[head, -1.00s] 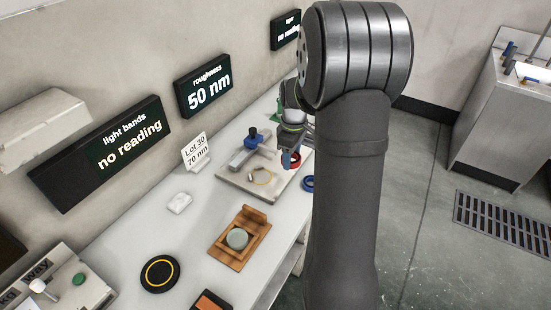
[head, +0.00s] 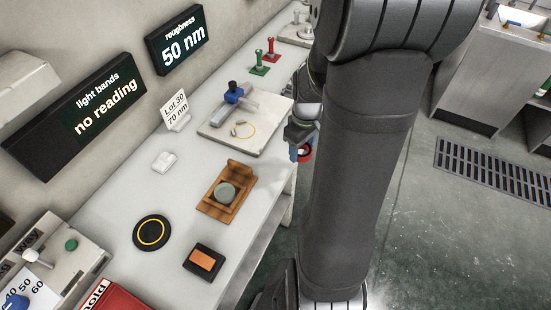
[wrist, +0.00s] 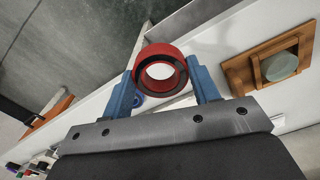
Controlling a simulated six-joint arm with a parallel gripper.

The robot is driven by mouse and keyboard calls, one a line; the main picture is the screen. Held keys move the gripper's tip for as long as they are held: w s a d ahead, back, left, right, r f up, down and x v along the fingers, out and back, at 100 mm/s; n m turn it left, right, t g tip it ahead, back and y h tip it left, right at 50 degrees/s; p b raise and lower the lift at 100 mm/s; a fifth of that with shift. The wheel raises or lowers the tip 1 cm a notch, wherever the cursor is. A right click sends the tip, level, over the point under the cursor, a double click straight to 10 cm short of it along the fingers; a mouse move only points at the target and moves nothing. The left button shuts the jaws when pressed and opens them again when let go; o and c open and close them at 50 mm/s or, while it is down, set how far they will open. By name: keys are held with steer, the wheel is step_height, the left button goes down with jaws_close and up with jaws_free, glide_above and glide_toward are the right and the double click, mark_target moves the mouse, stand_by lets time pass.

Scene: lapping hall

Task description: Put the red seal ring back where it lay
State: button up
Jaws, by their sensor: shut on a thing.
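The red seal ring (wrist: 152,52) is held between the two blue fingers of my gripper (wrist: 163,78) in the wrist view. Its dark inner face and open hole face the camera. In the head view the red ring (head: 306,154) shows partly beside my gripper (head: 298,146), near the bench's right edge and my arm. It appears held above the bench (head: 125,205); its height is hard to tell. No marked spot for the red ring is clear.
A wooden holder with a grey disc (head: 213,208) stands left of my gripper. A pale plate with a blue-knobbed fixture (head: 220,135) is behind it. A black disc with a yellow ring (head: 151,232) and an orange-topped block (head: 203,261) lie nearer. Bare bench lies between them.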

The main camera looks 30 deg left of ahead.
glide_above(276, 164)
step_height(276, 164, down, 4)
steer(key=shift+s+d+f, duration=0.1)
steer(key=shift+f, duration=2.2)
steer(key=shift+f, duration=0.1)
steer(key=o, duration=1.1)
step_height(276, 164, up, 12)
steer(key=shift+r, duration=0.1)
